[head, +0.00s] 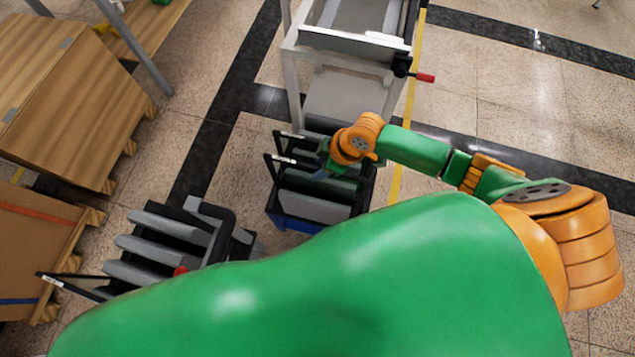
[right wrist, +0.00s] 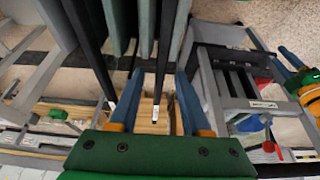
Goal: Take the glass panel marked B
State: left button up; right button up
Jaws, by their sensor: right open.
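The rack with the blue base (head: 290,224) stands in the middle of the head view, holding upright grey slabs and dark-edged panels. Two dark edges with small white tags (head: 284,159) stick out to its left. The lettering is too small to read, so I cannot tell which is B. My right gripper (head: 322,174) is over this rack, partly hidden by its wrist. In the right wrist view its blue fingers (right wrist: 157,104) are open. One tagged dark edge (right wrist: 162,80) shows between them, with no visible grip; another (right wrist: 92,50) lies left of them.
A second rack of grey slabs (head: 150,247) stands at lower left, with a tagged dark edge. A grey frame stand (head: 296,75) with a red-handled clamp (head: 424,77) is behind. Wooden crates (head: 70,100) line the left. What looks like my left gripper (right wrist: 298,72) shows at the wrist view's right edge.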

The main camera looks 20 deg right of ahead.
jog(key=shift+x, duration=0.85)
jog(key=shift+f, duration=0.2)
grip_shut()
dwell(1.2)
